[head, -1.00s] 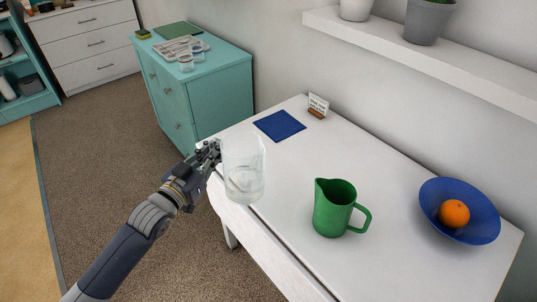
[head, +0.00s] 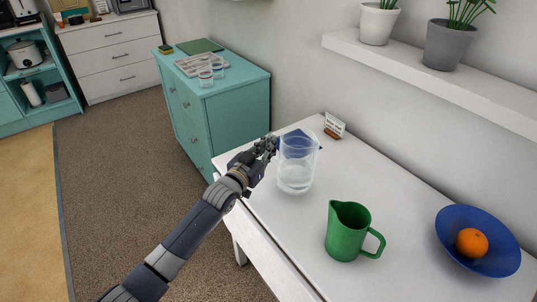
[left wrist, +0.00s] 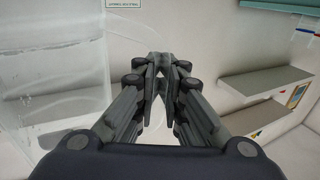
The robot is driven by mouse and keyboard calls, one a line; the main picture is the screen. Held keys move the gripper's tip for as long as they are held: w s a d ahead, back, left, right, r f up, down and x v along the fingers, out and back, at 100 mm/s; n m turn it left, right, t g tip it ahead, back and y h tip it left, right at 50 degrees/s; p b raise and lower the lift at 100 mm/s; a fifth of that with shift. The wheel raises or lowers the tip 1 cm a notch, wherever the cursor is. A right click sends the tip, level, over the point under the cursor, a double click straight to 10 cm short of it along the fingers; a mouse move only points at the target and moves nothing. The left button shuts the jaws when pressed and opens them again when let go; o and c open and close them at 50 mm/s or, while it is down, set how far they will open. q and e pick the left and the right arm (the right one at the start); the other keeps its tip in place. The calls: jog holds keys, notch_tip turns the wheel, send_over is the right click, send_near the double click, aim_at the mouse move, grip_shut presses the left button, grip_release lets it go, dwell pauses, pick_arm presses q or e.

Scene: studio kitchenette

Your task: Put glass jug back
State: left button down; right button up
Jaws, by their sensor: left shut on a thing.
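The clear glass jug (head: 296,172) is upright at the far left part of the white table (head: 300,222). In the head view it overlaps the blue square mat (head: 287,137), seen partly through its glass. I cannot tell whether its base touches the table. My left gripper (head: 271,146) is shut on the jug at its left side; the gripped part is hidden. In the left wrist view the fingers (left wrist: 168,75) are closed together, and the jug's clear wall (left wrist: 50,95) fills the left side. My right gripper is not in view.
A green pitcher (head: 346,235) stands to the right on the table. Beyond it is a blue bowl (head: 452,229) with an orange (head: 471,242). A small sign (head: 334,125) stands behind the mat. A shelf with plants (head: 440,75) overhangs the back right.

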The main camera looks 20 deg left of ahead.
pick_arm(q)
notch_tip(320, 180, down, 3)
jog(key=shift+r, duration=0.15)
jog(key=c, duration=2)
grip_release()
jog(key=shift+s+f, duration=0.1)
jog(key=shift+f, duration=0.3)
jog(key=o, duration=0.3)
jog(key=shift+r, duration=0.1)
jog(key=v, duration=1.2)
jog(key=shift+s+a, duration=0.1)
